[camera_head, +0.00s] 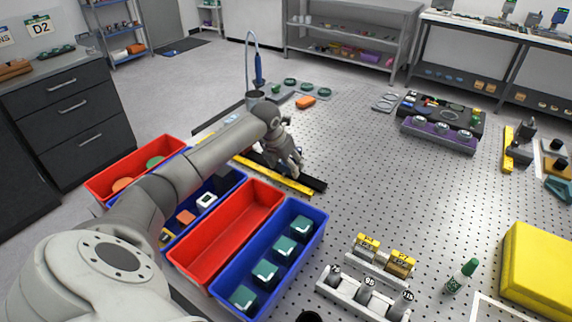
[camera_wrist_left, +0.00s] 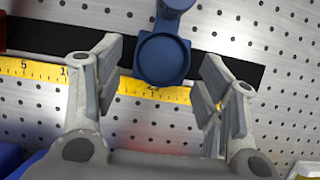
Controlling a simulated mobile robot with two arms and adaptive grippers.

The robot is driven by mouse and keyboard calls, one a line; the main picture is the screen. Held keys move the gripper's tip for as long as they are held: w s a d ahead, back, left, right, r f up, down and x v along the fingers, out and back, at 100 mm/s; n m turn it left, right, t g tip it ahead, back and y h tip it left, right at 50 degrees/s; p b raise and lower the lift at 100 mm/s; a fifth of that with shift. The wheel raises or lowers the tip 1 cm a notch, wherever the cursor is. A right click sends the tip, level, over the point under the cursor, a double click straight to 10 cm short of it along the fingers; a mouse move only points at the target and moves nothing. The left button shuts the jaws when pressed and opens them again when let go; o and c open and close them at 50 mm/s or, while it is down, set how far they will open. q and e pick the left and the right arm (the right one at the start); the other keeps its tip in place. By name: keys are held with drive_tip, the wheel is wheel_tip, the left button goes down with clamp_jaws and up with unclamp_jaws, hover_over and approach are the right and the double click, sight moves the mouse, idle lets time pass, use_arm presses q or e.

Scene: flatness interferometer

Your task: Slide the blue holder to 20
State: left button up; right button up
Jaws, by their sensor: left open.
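The blue holder (camera_wrist_left: 162,58) is a round cup-like piece on a black rail (camera_wrist_left: 88,42) in the left wrist view. A yellow ruler (camera_wrist_left: 35,69) runs along the rail, with 5 and 10 readable. The holder's lower edge overlaps the ruler just by a partly covered mark that starts with 2. My left gripper (camera_wrist_left: 163,72) is open, with one finger on each side of the holder and gaps to both. In the head view, my left gripper (camera_head: 293,168) hangs over the rail (camera_head: 317,184) and ruler (camera_head: 290,184), hiding the holder. My right gripper is not in view.
Red bin (camera_head: 262,190) and blue bin (camera_head: 318,216) stand in front of the rail, the latter holding several teal pieces. A weight rack (camera_head: 345,296) and a yellow box (camera_head: 530,270) lie to the right.

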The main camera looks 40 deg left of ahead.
use_arm(q)
drive_tip(key=v, duration=1.1)
drive_tip(key=shift+s, duration=0.15)
idle(0.4)
